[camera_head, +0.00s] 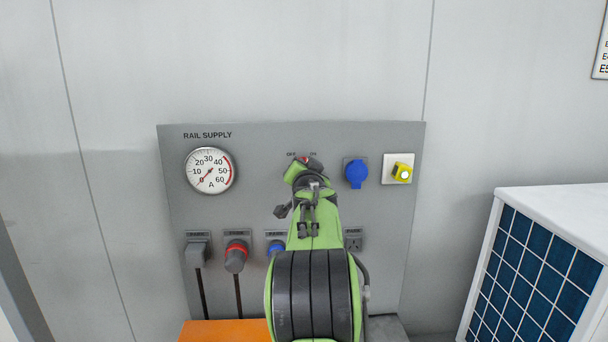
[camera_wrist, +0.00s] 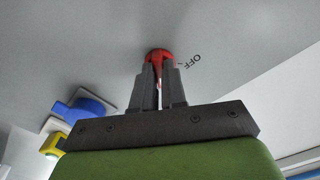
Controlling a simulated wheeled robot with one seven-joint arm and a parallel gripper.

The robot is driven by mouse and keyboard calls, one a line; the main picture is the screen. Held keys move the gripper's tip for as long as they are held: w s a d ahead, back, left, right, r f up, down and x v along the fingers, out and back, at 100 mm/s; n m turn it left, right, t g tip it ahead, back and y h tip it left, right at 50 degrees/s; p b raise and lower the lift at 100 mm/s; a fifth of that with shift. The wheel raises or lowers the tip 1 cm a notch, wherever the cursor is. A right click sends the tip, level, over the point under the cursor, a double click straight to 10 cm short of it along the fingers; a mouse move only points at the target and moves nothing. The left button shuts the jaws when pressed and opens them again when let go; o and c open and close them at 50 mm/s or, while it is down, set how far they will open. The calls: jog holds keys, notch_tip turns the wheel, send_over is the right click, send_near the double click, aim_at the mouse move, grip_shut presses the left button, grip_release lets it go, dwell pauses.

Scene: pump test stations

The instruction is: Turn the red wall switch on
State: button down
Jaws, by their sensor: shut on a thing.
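The red wall switch (camera_head: 313,163) sits near the top middle of the grey panel marked RAIL SUPPLY, under small OFF and ON labels. My green arm hides most of it in the head view. In the wrist view the red switch knob (camera_wrist: 158,56) shows between and beyond the fingertips, with the OFF label (camera_wrist: 196,60) to its right. My gripper (camera_wrist: 160,72) is shut on the red knob, one dark finger on each side. The exact angle of the knob is hard to tell.
On the grey panel (camera_head: 260,150) are a round gauge (camera_head: 211,171), a blue round fitting (camera_head: 356,173) and a yellow fitting with a white button (camera_head: 402,173). Plugs with cables (camera_head: 236,256) sit below. A white unit with a blue grille (camera_head: 535,275) stands at right.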

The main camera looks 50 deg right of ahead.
jog(key=shift+m+b, duration=0.35)
jog(key=shift+m, duration=0.85)
jog(key=c, duration=1.2)
grip_release()
jog(key=b+v, duration=0.3)
jog(key=v, duration=1.2)
jog(key=shift+s+a, duration=0.3)
